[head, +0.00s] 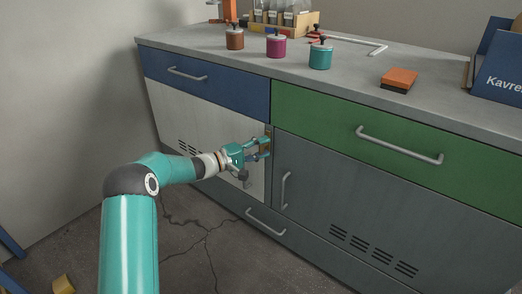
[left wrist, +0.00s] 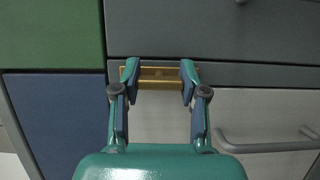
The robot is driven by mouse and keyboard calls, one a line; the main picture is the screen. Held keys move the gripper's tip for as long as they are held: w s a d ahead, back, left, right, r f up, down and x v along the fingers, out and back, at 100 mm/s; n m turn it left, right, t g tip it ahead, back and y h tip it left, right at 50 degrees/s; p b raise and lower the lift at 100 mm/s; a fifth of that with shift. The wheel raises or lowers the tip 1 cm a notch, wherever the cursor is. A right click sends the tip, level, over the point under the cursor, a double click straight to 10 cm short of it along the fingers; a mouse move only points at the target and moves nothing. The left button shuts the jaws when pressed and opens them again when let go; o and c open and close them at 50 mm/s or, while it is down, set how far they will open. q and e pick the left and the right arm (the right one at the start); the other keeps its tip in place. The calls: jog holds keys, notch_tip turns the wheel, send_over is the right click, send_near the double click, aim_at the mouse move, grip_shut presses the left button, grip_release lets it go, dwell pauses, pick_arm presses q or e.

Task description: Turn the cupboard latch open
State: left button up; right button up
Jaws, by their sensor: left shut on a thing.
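The latch (head: 268,131) is a small brass-coloured piece at the seam between the pale cupboard door (head: 185,118) and the dark grey door (head: 345,185), just below the drawers. In the left wrist view the latch (left wrist: 160,78) lies across the picture between my two fingertips, with brass showing between and beyond them. My left gripper (head: 265,147) reaches in from the left and is shut on the latch; it also shows in the left wrist view (left wrist: 159,80). The gripper hides part of the latch and the pale door's edge. My right gripper is in neither view.
The pale door has a grey handle (left wrist: 265,146); the dark door has another (head: 285,190). A blue drawer (head: 205,84) and a green drawer (head: 390,135) sit above. Lidded pots and an orange block (head: 399,78) stand on the bench top. The floor in front is mostly clear.

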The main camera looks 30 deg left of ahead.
pick_arm(q)
jog(key=shift+d+f, duration=0.2)
jog(key=shift+f, duration=0.1)
jog(key=o, duration=1)
jog(key=shift+c, duration=0.2)
jog(key=shift+o, duration=1)
jog(key=shift+a+r, duration=0.1)
jog(key=shift+r, duration=0.05)
jog(key=v, duration=1.2)
